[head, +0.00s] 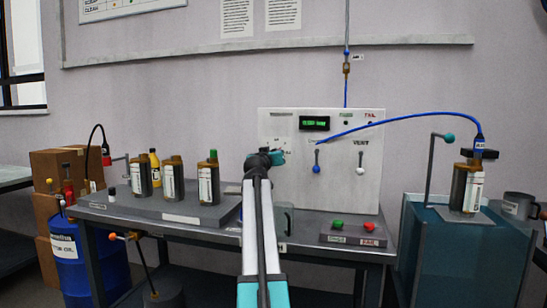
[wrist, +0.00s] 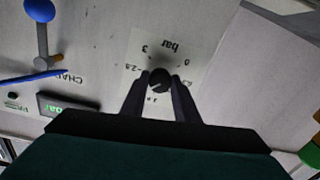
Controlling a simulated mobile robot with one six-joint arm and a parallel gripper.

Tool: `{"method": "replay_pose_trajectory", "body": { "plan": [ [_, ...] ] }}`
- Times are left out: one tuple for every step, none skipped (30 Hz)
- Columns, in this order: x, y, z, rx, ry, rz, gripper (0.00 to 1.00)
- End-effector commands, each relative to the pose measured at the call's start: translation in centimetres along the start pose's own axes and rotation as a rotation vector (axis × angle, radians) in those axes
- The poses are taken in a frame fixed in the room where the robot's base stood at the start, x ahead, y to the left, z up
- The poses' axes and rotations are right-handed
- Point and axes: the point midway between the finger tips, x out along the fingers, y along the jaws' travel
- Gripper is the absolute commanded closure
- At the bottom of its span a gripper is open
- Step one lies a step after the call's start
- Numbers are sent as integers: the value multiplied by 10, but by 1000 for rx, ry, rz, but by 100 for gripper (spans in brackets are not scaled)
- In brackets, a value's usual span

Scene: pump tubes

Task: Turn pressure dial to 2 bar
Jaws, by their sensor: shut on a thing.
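The pressure dial (wrist: 159,76) is a small round black knob on a pale scale marked "bar", with 3, 0 and other small numbers, upside down in the wrist view. My gripper (wrist: 160,84) has one dark finger on each side of the knob and is shut on it. A faint light mark shows on the knob's lower part, but its exact reading is too small to tell. In the head view my gripper (head: 272,157) is at the left part of the white panel (head: 338,192) and hides the dial.
The panel has a green display (head: 314,123), a blue lever (head: 316,168) and a white lever (head: 360,170). A blue hose (head: 400,118) runs right to a bottle (head: 467,188) above a water tank (head: 428,240). Several bottles stand left on a grey rack (head: 165,208). A button box (head: 352,240) sits in front.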

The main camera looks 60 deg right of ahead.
Motion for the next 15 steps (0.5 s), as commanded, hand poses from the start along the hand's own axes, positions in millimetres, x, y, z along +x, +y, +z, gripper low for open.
{"method": "replay_pose_trajectory", "body": {
  "plan": [
    [0, 1, 1, 1, -4, 2, 95],
    [0, 1, 1, 1, -4, 2, 95],
    [0, 1, 1, 0, -4, 2, 95],
    [0, 1, 1, 0, -4, 2, 95],
    [0, 1, 1, 0, -4, 2, 95],
    [0, 1, 1, 0, -4, 2, 95],
    [0, 1, 1, 0, -4, 2, 95],
    [0, 1, 1, 0, -4, 2, 69],
    [0, 1, 1, -1, -4, 2, 62],
    [0, 0, 1, -1, -3, 1, 57],
    [0, 0, 1, -1, -3, 1, 54],
    [0, 0, 1, -1, -3, 1, 54],
    [0, 0, 1, -1, -2, 1, 54],
    [0, 0, 1, -1, -2, 1, 54],
    [0, 0, 1, -1, -2, 0, 54]
  ]
}}
